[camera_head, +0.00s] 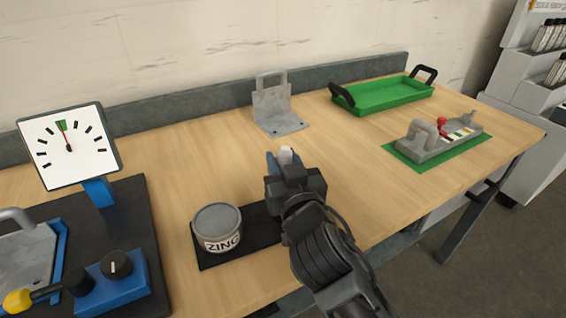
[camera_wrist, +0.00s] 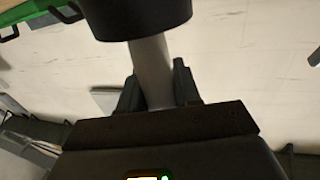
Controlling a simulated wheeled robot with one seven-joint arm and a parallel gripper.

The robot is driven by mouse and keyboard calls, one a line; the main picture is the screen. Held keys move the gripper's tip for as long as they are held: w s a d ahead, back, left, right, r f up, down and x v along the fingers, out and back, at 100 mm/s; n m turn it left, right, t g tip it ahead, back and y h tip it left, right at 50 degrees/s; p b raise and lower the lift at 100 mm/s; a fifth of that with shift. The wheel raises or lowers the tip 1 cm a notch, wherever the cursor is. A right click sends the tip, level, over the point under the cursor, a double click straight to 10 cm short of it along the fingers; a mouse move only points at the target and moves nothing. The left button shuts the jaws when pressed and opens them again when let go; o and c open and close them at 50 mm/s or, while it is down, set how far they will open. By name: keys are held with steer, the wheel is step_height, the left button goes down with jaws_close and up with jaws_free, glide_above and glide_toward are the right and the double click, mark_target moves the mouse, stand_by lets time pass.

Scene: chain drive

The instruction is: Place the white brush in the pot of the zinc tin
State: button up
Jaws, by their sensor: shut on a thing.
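My gripper (camera_head: 284,166) is shut on the white brush. The brush's pale end (camera_head: 286,153) shows just past the fingertips in the head view. In the wrist view the gripper (camera_wrist: 158,88) grips the brush's pale grey-white shaft (camera_wrist: 150,62); a dark, round, wider part is at the top edge. The zinc tin (camera_head: 221,243), a round grey tin with a "ZINC" label, stands upright to the left of and nearer than the gripper. Its top looks flat grey; I cannot tell how deep its opening is. The gripper is beside the tin, not over it.
The tin stands on a black mat (camera_head: 205,263), partly hidden by my arm. A metal bracket (camera_head: 272,105) stands behind the gripper. A green tray (camera_head: 385,95) and a grey fixture on a green mat (camera_head: 406,157) are right. A dial gauge (camera_head: 70,147) and blue control box (camera_head: 115,283) are left.

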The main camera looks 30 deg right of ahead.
steer(key=shift+f, duration=0.15)
steer(key=o, duration=1.1)
steer(key=shift+c, duration=0.2)
steer(key=shift+r, duration=0.25)
steer(key=b+v, duration=0.4)
steer(key=v, duration=0.8)
steer(key=shift+s+f, duration=0.1)
steer(key=shift+f, duration=0.1)
